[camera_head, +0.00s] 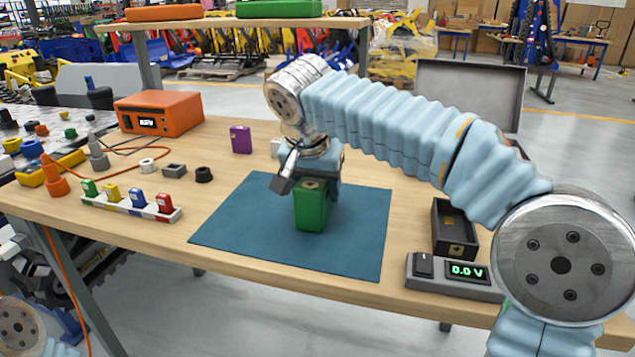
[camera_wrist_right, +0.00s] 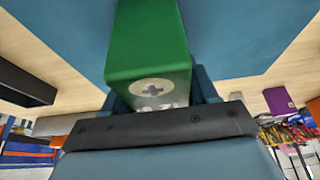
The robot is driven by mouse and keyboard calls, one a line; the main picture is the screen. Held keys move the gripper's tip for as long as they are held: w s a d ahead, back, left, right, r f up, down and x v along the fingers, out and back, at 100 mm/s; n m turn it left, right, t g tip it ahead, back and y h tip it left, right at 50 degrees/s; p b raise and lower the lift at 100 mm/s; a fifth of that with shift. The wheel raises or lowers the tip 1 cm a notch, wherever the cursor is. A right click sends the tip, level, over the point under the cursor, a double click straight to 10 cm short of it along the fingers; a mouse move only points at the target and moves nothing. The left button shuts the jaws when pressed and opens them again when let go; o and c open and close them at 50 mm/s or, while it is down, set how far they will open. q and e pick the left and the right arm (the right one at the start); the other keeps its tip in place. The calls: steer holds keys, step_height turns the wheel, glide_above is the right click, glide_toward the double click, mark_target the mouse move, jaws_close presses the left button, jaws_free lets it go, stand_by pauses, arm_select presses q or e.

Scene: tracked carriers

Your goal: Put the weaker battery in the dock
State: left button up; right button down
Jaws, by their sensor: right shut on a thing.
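A green battery (camera_head: 312,208) stands upright at the middle of the blue mat. My right gripper (camera_head: 312,172) is shut on its upper part from behind. In the right wrist view the green battery (camera_wrist_right: 150,50) sits between the fingers, with a pale round plus mark on its end and partly hidden print beside it. I cannot tell whether it touches the mat. A purple battery (camera_head: 240,139) stands on the table behind the mat. The dark open-topped dock (camera_head: 440,238) at the right looks empty; the meter (camera_head: 467,271) before it reads 0.0 V. My left gripper is out of view.
The blue mat (camera_head: 235,225) is otherwise bare. An orange instrument (camera_head: 160,113) with a small display stands at the back left. A white strip (camera_head: 130,208) holds several coloured blocks at the left front. An open grey case lid (camera_head: 468,88) rises behind my right arm.

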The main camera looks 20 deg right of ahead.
steer(key=c, duration=0.8)
jaws_free()
steer(key=shift+f, duration=0.15)
steer(key=o, duration=0.5)
